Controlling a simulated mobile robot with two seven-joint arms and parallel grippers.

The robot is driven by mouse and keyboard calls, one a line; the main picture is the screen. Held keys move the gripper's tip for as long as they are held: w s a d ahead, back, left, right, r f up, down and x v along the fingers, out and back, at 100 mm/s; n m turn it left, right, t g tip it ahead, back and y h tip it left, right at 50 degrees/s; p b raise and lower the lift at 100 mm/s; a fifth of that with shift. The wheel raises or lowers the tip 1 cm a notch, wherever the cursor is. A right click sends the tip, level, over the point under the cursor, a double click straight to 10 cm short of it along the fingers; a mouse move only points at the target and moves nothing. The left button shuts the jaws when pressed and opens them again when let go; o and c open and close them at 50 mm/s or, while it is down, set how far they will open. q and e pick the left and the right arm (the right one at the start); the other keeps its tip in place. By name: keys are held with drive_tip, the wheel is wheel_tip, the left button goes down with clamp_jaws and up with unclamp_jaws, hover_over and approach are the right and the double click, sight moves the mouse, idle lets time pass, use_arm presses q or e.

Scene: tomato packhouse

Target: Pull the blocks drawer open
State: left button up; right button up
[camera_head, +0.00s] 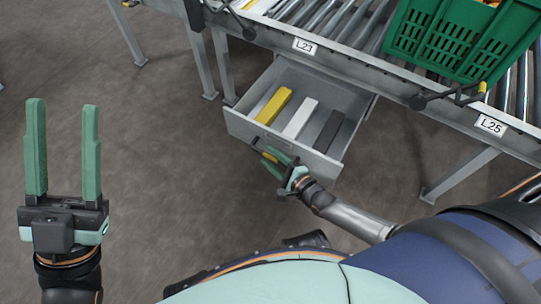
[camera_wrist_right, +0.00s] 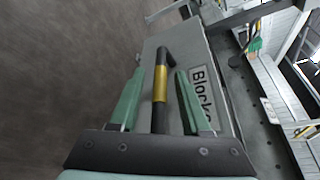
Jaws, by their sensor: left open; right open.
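The blocks drawer (camera_head: 240,128) is a grey tray pulled out from under the roller conveyor. Its inside shows a yellow block (camera_head: 274,106), a white block (camera_head: 299,118) and a dark block (camera_head: 328,131). In the right wrist view its front carries a "Blocks" label (camera_wrist_right: 202,92) and a black bar handle with a yellow band (camera_wrist_right: 161,85). My right gripper (camera_head: 268,154) is at the drawer front. Its open green fingers stand on either side of the handle, with gaps visible. My left gripper (camera_head: 63,104) is open and empty, far left of the drawer.
The floor (camera_head: 150,150) left of the drawer is clear.

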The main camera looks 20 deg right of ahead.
drive_tip(key=p+v, duration=0.2)
drive_tip(key=v, duration=0.5)
drive_tip(key=shift+r, duration=0.1)
drive_tip(key=shift+s, duration=0.1)
drive_tip(key=shift+d, duration=0.1)
